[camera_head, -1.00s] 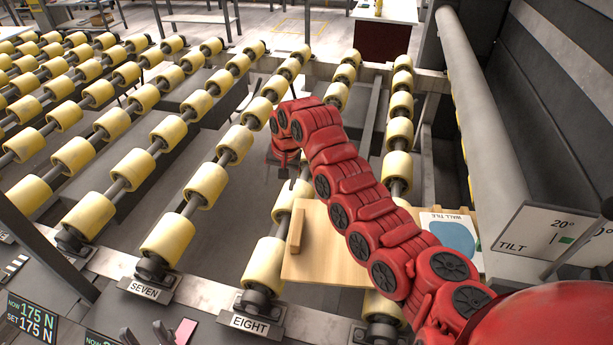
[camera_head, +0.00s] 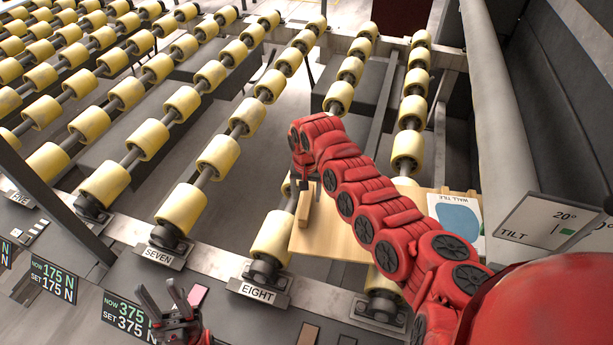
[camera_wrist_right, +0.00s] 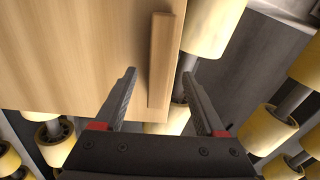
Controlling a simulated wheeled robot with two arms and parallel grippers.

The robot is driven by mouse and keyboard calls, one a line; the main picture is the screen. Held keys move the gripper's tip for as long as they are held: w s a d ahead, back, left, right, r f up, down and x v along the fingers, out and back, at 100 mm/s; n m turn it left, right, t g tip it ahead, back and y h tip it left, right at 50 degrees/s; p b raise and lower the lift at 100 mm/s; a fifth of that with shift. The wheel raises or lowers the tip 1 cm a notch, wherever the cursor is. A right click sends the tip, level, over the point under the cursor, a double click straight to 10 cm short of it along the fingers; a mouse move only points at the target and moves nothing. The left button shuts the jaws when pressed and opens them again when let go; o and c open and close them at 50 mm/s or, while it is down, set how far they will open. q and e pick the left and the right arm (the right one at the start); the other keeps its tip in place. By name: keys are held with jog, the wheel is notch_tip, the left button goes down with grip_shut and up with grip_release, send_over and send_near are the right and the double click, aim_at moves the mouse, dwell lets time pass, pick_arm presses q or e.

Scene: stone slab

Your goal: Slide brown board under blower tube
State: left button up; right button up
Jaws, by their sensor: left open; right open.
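The light-brown wooden board (camera_head: 330,242) lies on the yellow rollers at the right, partly hidden by my right arm. A raised wooden bar (camera_head: 304,207) stands along its left edge. In the right wrist view the bar (camera_wrist_right: 162,62) lies between the spread fingers of my right gripper (camera_wrist_right: 160,88), with gaps visible at both sides. In the head view my right gripper (camera_head: 305,184) is over the bar's far end. My left gripper (camera_head: 172,300) is open and empty near the front displays. A thick grey tube (camera_head: 500,110), apparently the blower tube, runs along the right side.
A "WALL TILE" card with a blue shape (camera_head: 455,215) lies at the board's right part. A TILT sign (camera_head: 545,220) stands before the tube. Rows of rollers (camera_head: 220,153) fill the left. A front rail carries SEVEN and EIGHT labels, with force displays (camera_head: 127,318) below.

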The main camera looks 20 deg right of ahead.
aim_at(306, 201)
jog(key=shift+f, duration=2.05)
grip_shut()
